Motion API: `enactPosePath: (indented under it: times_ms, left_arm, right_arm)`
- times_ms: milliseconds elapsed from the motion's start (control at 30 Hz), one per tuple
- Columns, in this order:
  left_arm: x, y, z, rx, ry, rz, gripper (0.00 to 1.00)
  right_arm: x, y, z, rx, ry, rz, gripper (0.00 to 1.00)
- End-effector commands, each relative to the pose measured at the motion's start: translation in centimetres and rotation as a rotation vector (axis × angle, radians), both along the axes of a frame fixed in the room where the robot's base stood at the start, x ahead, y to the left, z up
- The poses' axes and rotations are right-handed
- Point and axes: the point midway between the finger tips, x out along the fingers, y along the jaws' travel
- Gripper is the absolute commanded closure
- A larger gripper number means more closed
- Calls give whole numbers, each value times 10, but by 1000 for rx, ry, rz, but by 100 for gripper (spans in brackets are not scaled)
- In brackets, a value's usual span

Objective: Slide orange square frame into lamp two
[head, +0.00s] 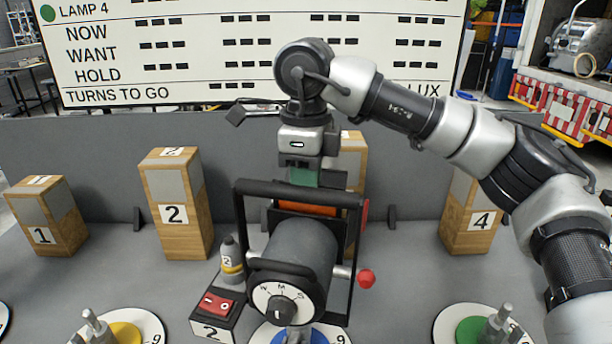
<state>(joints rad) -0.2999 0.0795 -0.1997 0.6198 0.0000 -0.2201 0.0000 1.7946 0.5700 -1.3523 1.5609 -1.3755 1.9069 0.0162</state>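Lamp two (300,252) is a grey drum with a dial on its near face, standing in a black frame at centre. A strip of orange (308,210), which looks like the orange square frame, shows behind the lamp's upper black bars; most of it is hidden. A green piece (304,177) stands just above it, directly under my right gripper (302,163). My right gripper points down from above the lamp. I cannot tell whether its fingers are closed on the green piece, or whether that piece belongs to the orange frame. My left gripper is out of view.
Wooden blocks numbered 1 (42,236), 2 (180,215) and 4 (480,221) stand along the grey back panel. A red switch box (214,308) and a small bottle (229,262) stand left of the lamp. Round dials line the front. A score board (250,60) is behind.

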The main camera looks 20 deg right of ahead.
Motion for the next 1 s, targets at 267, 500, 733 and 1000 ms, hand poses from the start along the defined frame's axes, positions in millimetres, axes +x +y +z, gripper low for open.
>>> enactPosePath:
  times_ms: [267,500,733,1000]
  left_arm:
    - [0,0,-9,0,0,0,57]
    - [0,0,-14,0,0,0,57]
    - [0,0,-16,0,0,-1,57]
    - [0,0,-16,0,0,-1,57]
  right_arm:
    - [0,0,-12,0,0,0,100]
    - [0,0,-20,1,1,0,100]
    - [0,0,-22,1,-1,0,100]
    - [0,0,-22,1,-1,0,100]
